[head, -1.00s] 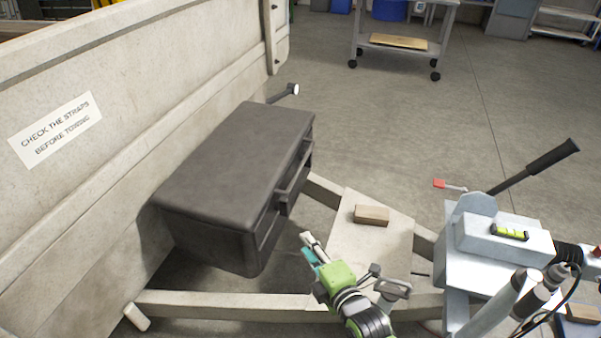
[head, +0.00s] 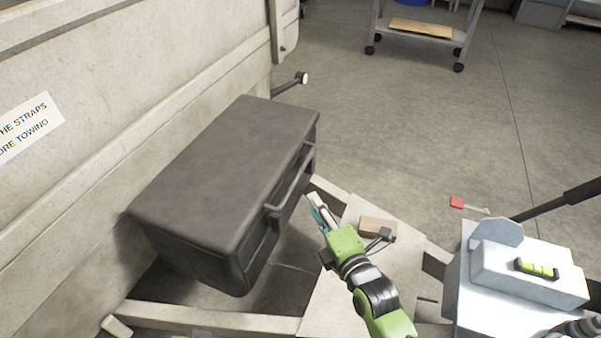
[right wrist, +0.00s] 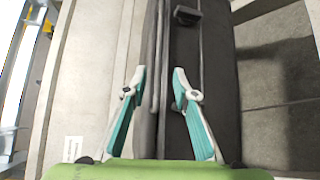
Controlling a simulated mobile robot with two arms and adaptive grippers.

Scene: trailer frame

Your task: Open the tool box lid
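The dark grey tool box (head: 225,165) stands on the trailer frame against the pale panel, its lid closed. A bar handle (head: 290,188) runs along its front face. My right gripper (head: 316,208) is just in front of that face, to the right of the handle, with no clear contact. In the right wrist view its two teal-and-white fingers (right wrist: 159,78) are spread apart with nothing held. The tool box front (right wrist: 218,75) lies beyond them, with the edge of the lid running between the fingertips.
A wooden block (head: 378,228) lies on the pale board beside my right gripper. A light grey housing with a spirit level (head: 536,268) stands at the right. The pale trailer panel (head: 150,60) rises behind the box. A cart (head: 420,30) stands far back on open floor.

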